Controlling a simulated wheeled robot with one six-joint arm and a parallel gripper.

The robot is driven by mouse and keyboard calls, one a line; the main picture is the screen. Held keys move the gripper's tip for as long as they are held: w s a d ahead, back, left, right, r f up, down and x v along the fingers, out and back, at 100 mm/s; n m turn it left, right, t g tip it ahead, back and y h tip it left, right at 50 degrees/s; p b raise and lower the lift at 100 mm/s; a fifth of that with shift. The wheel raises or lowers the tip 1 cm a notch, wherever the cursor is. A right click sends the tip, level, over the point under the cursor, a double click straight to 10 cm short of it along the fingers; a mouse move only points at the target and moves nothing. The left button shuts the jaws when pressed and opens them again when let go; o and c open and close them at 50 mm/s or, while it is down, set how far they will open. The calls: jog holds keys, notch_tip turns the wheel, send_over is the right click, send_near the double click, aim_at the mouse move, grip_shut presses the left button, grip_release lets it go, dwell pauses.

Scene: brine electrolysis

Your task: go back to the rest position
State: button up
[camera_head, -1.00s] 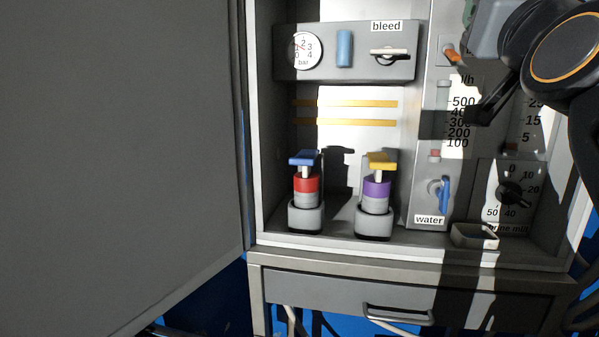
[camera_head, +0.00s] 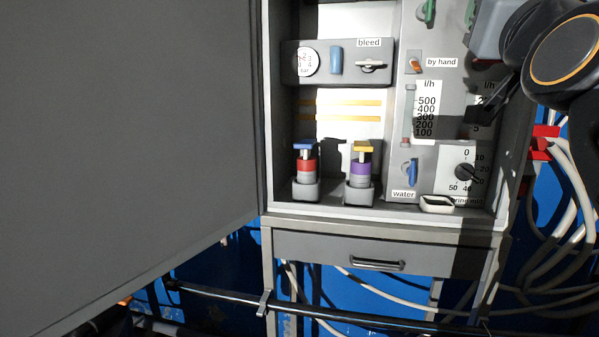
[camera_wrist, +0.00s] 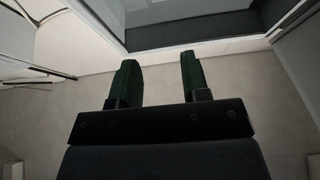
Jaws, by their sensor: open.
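My gripper (camera_wrist: 160,82) shows in the wrist view with its two dark green fingers apart and nothing between them. Behind the fingers are a plain beige surface and a dark, pale-framed panel. In the head view my arm is folded at the upper right, in front of the cabinet's right side. The gripper's black finger end (camera_head: 484,108) shows there in front of the gauge panel, and its touch or gap to the panel cannot be told.
The open cabinet (camera_head: 385,222) holds a red-banded bottle (camera_head: 306,167), a purple-banded bottle (camera_head: 361,172), a bleed valve (camera_head: 371,65), a blue water valve (camera_head: 412,172) and a small tray (camera_head: 437,203). A drawer (camera_head: 345,250) is below. A large grey door (camera_head: 130,130) fills the left. Cables (camera_head: 560,230) hang at right.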

jog(key=w+f+g+y+p, duration=0.1)
jog(key=w+f+g, duration=0.2)
jog(key=f, duration=0.7)
jog(key=w+f+g+y+p, duration=0.15)
jog(key=f+g, duration=0.25)
jog(key=f, duration=0.5)
jog(key=w+f+g+y, duration=0.1)
jog(key=w+f+g, duration=0.25)
jog(key=f, duration=0.65)
jog(key=s+a+f+n+g+p, duration=0.1)
jog(key=s+a+f+g+p, duration=0.1)
jog(key=f, duration=0.4)
jog(key=s+a+f+g+y+p, duration=0.1)
jog(key=s+a+f+g+p, duration=0.1)
jog(key=s+f+g, duration=0.2)
jog(key=s+a+f+n+g+p, duration=0.1)
jog(key=s+a+f+g+p, duration=0.2)
jog(key=s+f, duration=0.3)
notch_tip(320, 180, down, 4)
jog(key=shift+f+n, duration=0.2)
jog(key=shift+n, duration=0.1)
jog(key=shift+y, duration=0.25)
